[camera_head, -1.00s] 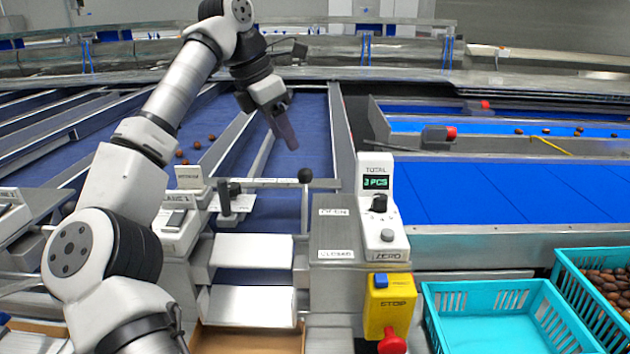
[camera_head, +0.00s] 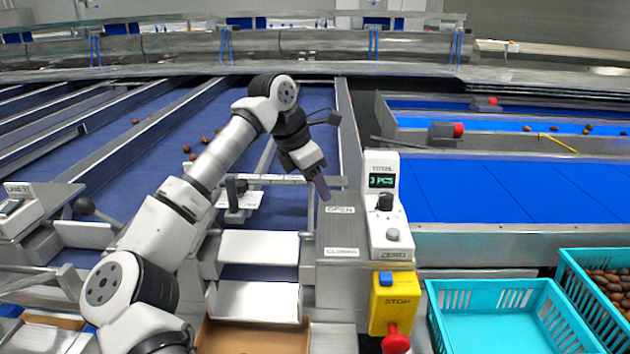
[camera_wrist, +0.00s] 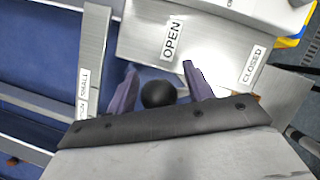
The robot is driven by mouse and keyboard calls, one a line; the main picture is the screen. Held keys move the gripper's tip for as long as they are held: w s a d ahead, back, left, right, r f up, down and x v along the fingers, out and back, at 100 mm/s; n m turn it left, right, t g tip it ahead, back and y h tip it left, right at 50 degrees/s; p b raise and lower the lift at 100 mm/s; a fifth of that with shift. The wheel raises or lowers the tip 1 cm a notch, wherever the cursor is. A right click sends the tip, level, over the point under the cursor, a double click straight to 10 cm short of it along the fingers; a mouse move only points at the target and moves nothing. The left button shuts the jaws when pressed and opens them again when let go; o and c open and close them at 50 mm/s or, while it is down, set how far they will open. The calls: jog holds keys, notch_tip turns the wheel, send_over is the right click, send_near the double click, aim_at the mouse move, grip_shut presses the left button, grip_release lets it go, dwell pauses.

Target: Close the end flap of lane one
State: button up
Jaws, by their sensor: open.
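My gripper (camera_head: 324,188) is open, pointing down beside the OPEN label (camera_head: 340,210) on the grey lever panel (camera_head: 345,232). The CLOSED label (camera_head: 341,252) is nearer the front of that panel. In the wrist view a black ball knob (camera_wrist: 158,93) lies between the two spread purple fingers of my gripper (camera_wrist: 162,85), with gaps visible on both sides. The knob is at the OPEN end; in the head view my gripper hides it. Pale chute plates (camera_head: 258,247) are left of the panel. I cannot make out the flap itself.
The counter box (camera_head: 382,205) reading 3 PCS stands right of the panel, with the yellow stop box (camera_head: 392,303) below. An empty turquoise crate (camera_head: 500,318) is at front right. A second black knob (camera_head: 84,206) is at the left. Several dates lie on the blue belt.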

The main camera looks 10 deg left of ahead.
grip_shut()
